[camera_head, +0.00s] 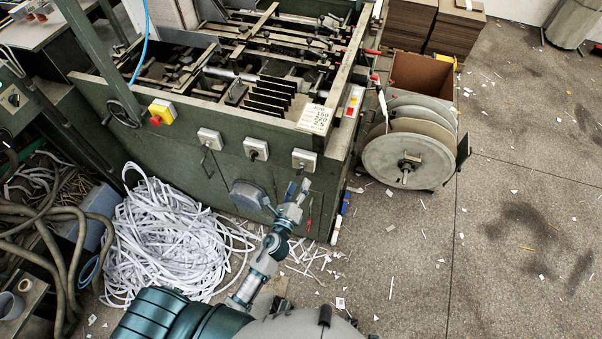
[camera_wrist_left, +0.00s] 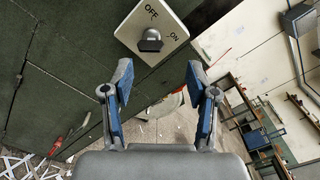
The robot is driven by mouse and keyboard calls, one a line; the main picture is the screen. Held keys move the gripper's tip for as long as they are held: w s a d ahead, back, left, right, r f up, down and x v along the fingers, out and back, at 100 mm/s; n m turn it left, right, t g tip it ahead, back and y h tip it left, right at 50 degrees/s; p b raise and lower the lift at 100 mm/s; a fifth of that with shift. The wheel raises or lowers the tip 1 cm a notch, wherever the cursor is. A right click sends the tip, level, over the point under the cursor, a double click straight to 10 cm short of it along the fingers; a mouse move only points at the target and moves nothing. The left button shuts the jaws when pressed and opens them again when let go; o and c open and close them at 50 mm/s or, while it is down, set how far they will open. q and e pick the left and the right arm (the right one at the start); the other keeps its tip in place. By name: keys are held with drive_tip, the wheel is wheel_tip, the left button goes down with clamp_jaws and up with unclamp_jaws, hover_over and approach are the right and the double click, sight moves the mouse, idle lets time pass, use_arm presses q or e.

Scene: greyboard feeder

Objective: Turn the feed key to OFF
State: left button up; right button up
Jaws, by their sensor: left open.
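The feed key (camera_wrist_left: 150,42) is a dark knob on a pale square plate (camera_wrist_left: 173,22) marked OFF and ON, at the top of the left wrist view. I cannot tell which mark it points to. In the head view the rightmost switch box (camera_head: 304,154) on the green machine's front appears to be its plate. My left gripper (camera_head: 298,188) is just below that box, and its open fingers also show in the left wrist view (camera_wrist_left: 160,85). The fingers are empty and apart from the knob, which lies beyond their tips. My right gripper is not in view.
Two similar switch boxes (camera_head: 210,138) and a red-and-yellow stop button (camera_head: 161,112) sit farther left on the green machine (camera_head: 150,95). White paper strips (camera_head: 155,240) heap on the floor below. A large reel (camera_head: 408,150) stands to the right. Floor farther right is mostly clear.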

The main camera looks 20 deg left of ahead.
sight(299, 173)
use_arm(q)
drive_tip(key=w, duration=0.3)
drive_tip(key=shift+d, duration=0.15)
drive_tip(key=w+a, duration=0.2)
drive_tip(key=shift+a+f, duration=0.1)
drive_tip(key=shift+a, duration=0.3)
drive_tip(key=shift+a+f, duration=0.1)
drive_tip(key=shift+a, duration=0.1)
drive_tip(key=shift+d, duration=0.75)
drive_tip(key=c, duration=0.4)
drive_tip(key=shift+d+r, duration=0.25)
drive_tip(key=shift+d, duration=0.3)
clamp_jaws()
drive_tip(key=shift+w+a+r, duration=0.1)
drive_tip(key=shift+w+a, duration=0.05)
drive_tip(key=shift+a, duration=0.5)
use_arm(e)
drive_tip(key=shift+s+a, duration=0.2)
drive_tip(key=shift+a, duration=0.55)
use_arm(q)
drive_tip(key=shift+d, duration=0.1)
